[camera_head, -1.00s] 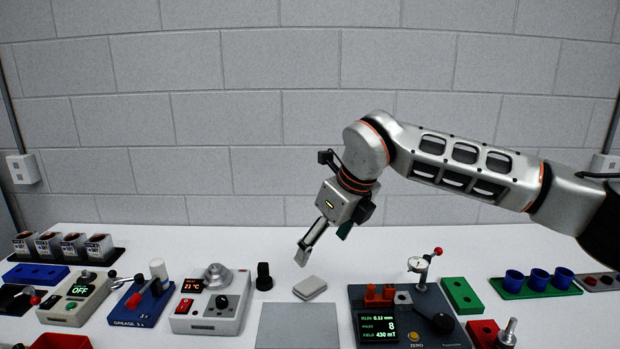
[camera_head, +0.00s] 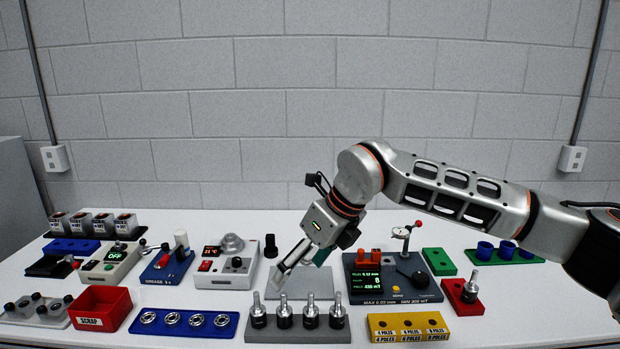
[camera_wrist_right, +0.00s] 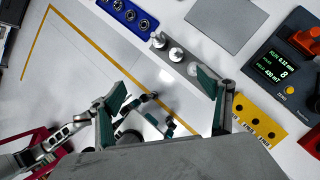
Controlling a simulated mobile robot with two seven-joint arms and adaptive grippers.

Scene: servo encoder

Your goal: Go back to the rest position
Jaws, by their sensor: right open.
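My right gripper (camera_head: 290,272) hangs at the end of the right arm, pointing down and left over the middle of the table (camera_head: 215,218). In the head view its finger hides part of the flat grey plate (camera_head: 322,283). In the right wrist view the gripper (camera_wrist_right: 162,98) has its green-padded fingers wide apart, with nothing held between them. My left gripper does not show in the head view.
Below the gripper stands a grey rack (camera_head: 262,334) with several metal-shafted parts. A blue tray of rings (camera_head: 183,322), red scrap bin (camera_head: 101,308), yellow tray (camera_head: 408,326) and gauge station (camera_head: 392,283) surround it.

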